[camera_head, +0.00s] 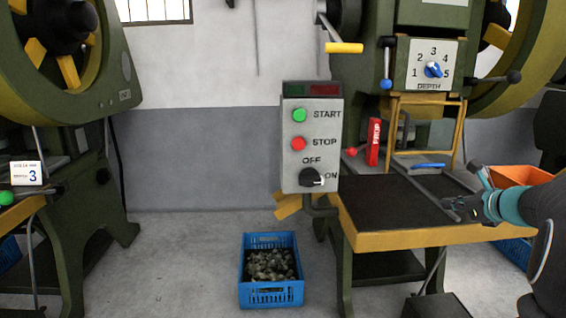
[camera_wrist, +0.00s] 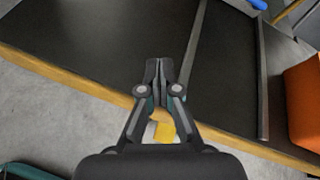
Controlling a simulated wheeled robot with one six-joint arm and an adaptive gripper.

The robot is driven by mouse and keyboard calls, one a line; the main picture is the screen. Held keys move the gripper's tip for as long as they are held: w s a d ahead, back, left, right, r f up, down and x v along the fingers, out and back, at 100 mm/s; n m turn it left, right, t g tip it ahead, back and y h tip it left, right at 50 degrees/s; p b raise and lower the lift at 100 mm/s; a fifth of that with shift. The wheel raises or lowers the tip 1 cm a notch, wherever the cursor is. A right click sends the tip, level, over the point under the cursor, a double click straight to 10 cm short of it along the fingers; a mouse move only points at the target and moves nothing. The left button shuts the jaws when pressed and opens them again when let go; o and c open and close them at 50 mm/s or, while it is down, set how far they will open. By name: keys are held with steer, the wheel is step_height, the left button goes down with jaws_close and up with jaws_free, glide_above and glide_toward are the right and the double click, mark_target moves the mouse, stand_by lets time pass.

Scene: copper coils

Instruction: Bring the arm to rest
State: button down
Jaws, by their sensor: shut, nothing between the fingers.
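My gripper (camera_head: 450,204) is at the right in the head view, at the end of my arm, over the dark worktable (camera_head: 388,207) of the right-hand machine. In the wrist view my gripper (camera_wrist: 158,64) has its fingers together with nothing between them. It is over the table's yellow front edge (camera_wrist: 65,72). I cannot tell its exact height above the table.
A control box (camera_head: 310,145) with START, STOP and an OFF/ON knob hangs left of the table. A blue crate (camera_head: 270,295) of metal parts stands on the floor. An orange bin (camera_head: 520,176) is close behind my gripper. The floor at left centre is clear.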

steer(key=s+a+f+n+g, duration=0.1)
steer(key=s+a+n+g, duration=0.1)
steer(key=s+a+n, duration=0.45)
steer(key=s+a+f+n+g+y, duration=0.1)
steer(key=s+a+n, duration=0.15)
steer(key=a, duration=0.65)
steer(key=s+a+f+n+g, duration=0.1)
steer(key=s+a+n+g, duration=0.15)
steer(key=a+n, duration=0.45)
steer(key=s+a+f+n+h, duration=0.1)
steer(key=s+a+f+n, duration=0.2)
steer(key=s+n, duration=0.4)
steer(key=s+a+f+n+g+h, duration=0.1)
steer(key=s+a+f+n+h, duration=0.1)
steer(key=s+n, duration=0.4)
steer(key=s+a+f, duration=0.1)
steer(key=s+a, duration=0.1)
steer(key=s, duration=0.3)
steer(key=shift+n, duration=0.4)
steer(key=shift+f+g, duration=0.1)
steer(key=shift+g, duration=0.15)
